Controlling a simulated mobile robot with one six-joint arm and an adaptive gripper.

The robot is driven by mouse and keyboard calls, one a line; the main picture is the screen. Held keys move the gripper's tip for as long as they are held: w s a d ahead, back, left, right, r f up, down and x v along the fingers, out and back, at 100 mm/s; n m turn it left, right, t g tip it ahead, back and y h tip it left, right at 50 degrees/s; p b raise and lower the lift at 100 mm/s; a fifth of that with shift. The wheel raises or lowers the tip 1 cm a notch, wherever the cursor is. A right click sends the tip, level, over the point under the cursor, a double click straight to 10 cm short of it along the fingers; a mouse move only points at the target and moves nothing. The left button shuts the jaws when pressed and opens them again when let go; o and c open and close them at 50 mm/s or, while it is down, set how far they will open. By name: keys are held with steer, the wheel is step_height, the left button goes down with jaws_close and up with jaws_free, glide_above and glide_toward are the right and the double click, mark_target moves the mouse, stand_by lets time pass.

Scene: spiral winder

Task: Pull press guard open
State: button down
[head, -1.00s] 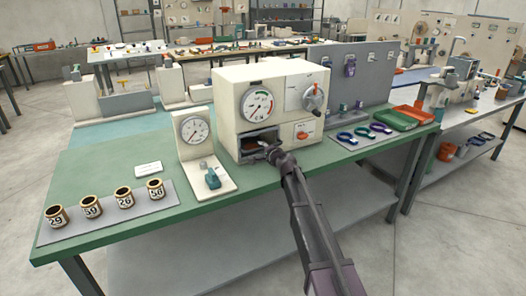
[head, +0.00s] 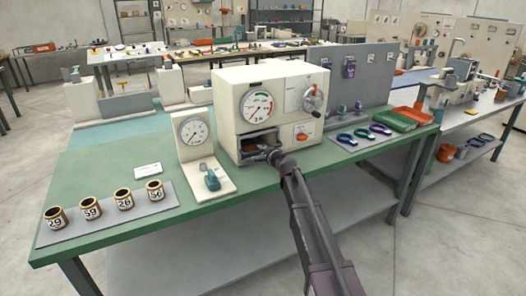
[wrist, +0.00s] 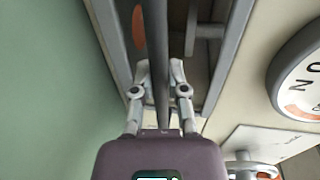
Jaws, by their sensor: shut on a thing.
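The cream press (head: 279,90) stands on the green bench, with a round dial and a dark opening (head: 258,140) low on its front. My gripper (head: 268,152) is at the lower edge of this opening. In the wrist view my gripper (wrist: 160,76) has its two fingers on either side of a dark grey bar (wrist: 159,45), which appears to be the press guard's handle. The fingers are shut on it. In the head view the guard is small and partly hidden by my gripper, so its exact angle is unclear.
A small gauge stand (head: 193,130) with a teal-handled part is close left of the press. Several numbered cups stand on a grey mat (head: 107,220) farther left. Ring-shaped tools (head: 363,134) and a red tray (head: 411,115) lie to the right. The bench's front middle is clear.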

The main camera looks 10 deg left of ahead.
steer(key=f+v, duration=0.3)
steer(key=v, duration=1.2)
steer(key=shift+s, duration=0.25)
steer(key=c, duration=0.6)
jaws_free()
steer(key=shift+d, duration=0.1)
steer(key=shift+c, duration=0.2)
